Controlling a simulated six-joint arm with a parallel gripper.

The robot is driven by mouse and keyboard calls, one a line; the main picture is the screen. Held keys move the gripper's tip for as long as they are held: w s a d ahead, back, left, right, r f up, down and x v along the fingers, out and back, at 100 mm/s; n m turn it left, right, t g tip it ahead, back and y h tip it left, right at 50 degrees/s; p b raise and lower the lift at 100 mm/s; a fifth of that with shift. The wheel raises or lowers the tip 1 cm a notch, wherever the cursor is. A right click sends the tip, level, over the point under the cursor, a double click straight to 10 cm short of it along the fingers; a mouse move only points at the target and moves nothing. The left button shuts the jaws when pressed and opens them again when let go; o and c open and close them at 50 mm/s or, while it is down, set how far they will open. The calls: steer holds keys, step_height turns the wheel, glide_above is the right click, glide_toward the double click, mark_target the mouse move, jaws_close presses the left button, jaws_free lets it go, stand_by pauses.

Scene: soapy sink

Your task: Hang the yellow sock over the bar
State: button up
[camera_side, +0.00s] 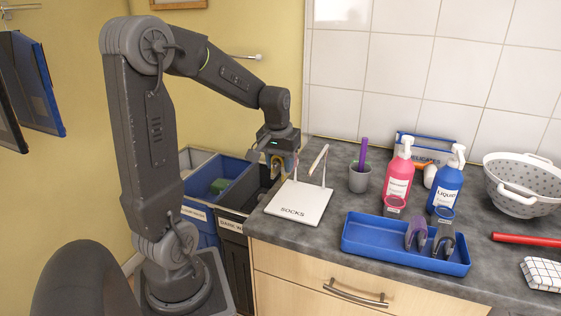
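My gripper (276,170) points down beside the left edge of the counter, above the dark bin and just left of the sock stand. A small yellowish patch shows at its fingers; I cannot tell whether this is the yellow sock or part of the fingers. No other yellow sock is clearly visible. The sock stand has a white base (297,202) marked SOCKS, with thin uprights and a pale bar (319,158) at its back. Nothing clearly hangs over the bar.
A blue bin (232,190) with a green item and a dark bin (236,252) stand left of the counter. A grey cup (359,180), pink bottle (398,175), blue bottle (447,185) and blue tray (375,249) stand right of the stand. A colander (525,185) is farther right.

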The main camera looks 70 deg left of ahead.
steer(key=o, duration=0.5)
step_height(320, 180, up, 14)
steer(key=s+d, duration=0.2)
steer(key=s+d+f+m+t, duration=0.1)
steer(key=s+d+f+m, duration=0.1)
steer(key=d, duration=0.5)
steer(key=s+d+f+m+t, duration=0.2)
steer(key=d+m, duration=0.2)
steer(key=d, duration=0.2)
steer(key=s+d+f+m+t+h, duration=0.1)
steer(key=s+d+f+m, duration=0.1)
steer(key=d, duration=0.5)
steer(key=shift+s+d+f+m, duration=0.35)
steer(key=shift+s+f+m, duration=0.05)
steer(key=shift+f+m, duration=0.1)
